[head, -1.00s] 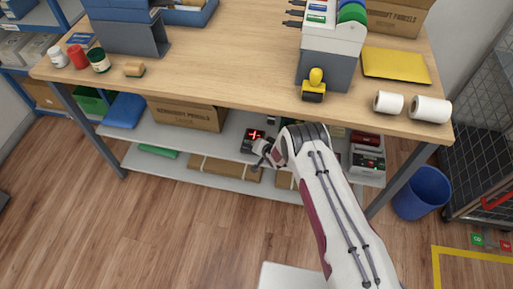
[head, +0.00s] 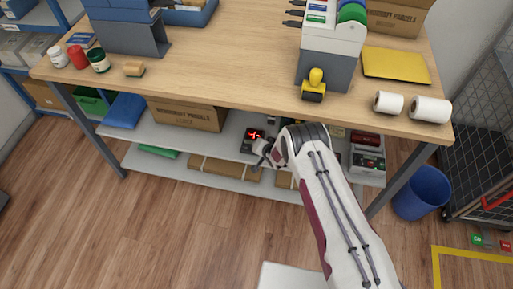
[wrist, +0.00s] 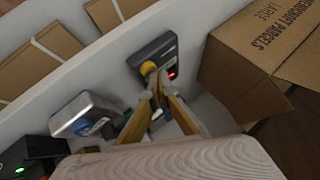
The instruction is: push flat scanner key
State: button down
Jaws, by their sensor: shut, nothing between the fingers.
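A dark, flat scanner unit (head: 252,144) with a lit red display sits on the upper shelf under the counter. In the wrist view the scanner (wrist: 163,48) has a round yellow key (wrist: 148,68) and a small red light beside it. My gripper (wrist: 158,80) is shut and empty, with its fingertips right at the key's near edge. I cannot tell whether they touch the key or whether it is pressed in. In the head view my gripper (head: 262,150) is partly hidden by my own arm.
A cardboard box (wrist: 255,60) stands close to the scanner. A silver device (wrist: 88,112) and a dark unit with a green light (wrist: 22,165) are on the other side. Flat brown parcels lie on the lower shelf. The counter's front edge (head: 230,106) overhangs the shelf.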

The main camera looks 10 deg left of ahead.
jog(key=shift+f, duration=0.45)
jog(key=shift+r, duration=0.1)
dwell(0.4)
jog(key=shift+r, duration=0.45)
jog(key=shift+r, duration=2.9)
